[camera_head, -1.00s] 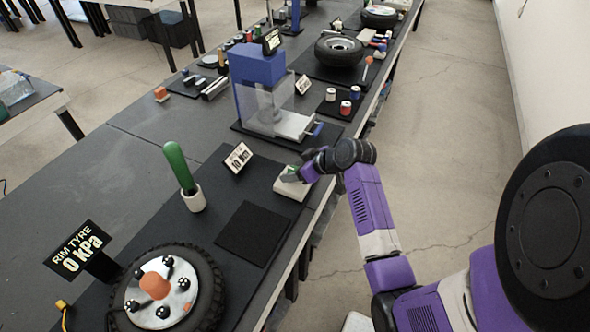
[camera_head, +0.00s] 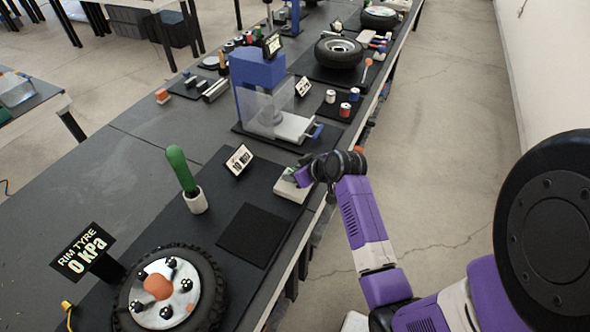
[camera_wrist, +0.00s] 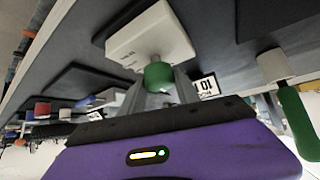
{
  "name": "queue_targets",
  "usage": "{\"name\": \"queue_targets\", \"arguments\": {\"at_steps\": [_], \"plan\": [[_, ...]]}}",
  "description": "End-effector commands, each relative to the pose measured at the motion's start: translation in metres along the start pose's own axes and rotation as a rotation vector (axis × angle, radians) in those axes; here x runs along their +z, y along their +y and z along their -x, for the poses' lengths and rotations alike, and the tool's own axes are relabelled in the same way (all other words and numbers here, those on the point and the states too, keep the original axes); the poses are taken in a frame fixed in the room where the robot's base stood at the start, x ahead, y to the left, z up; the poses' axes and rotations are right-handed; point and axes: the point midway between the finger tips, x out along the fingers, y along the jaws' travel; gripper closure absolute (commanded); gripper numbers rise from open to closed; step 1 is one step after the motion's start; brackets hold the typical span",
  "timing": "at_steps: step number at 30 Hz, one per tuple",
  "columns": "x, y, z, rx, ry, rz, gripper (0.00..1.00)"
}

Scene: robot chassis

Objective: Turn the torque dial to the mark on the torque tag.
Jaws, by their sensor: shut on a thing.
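The torque dial (camera_wrist: 159,75) is a green knob on a white box (camera_wrist: 150,35). The box (camera_head: 291,186) sits near the bench's right edge in the head view. My gripper (camera_wrist: 160,86) is shut on the green dial, a finger on either side. In the head view my gripper (camera_head: 301,176) largely covers the dial, and its pointer or marks cannot be made out. The torque tag (camera_head: 239,160) is a small white card reading 10 Nm, standing left of the box. It shows partly, inverted, in the wrist view (camera_wrist: 205,87).
A green-handled tool (camera_head: 181,170) stands in a white holder (camera_head: 196,202). A blue press (camera_head: 257,80) stands behind the box. A bare black pad (camera_head: 254,236) lies in front of it.

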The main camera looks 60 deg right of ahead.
Motion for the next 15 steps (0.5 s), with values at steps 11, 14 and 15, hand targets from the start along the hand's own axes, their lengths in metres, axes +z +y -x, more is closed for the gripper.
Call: {"name": "queue_targets", "arguments": {"at_steps": [11,14,15], "plan": [[-0.0030,-0.0046,0.0016,0.244,-0.001,-0.238,1.00],[-0.0028,-0.0049,0.0005,0.311,0.000,-0.305,1.00],[-0.0027,-0.0051,-0.0002,0.337,0.000,-0.331,1.00]]}}
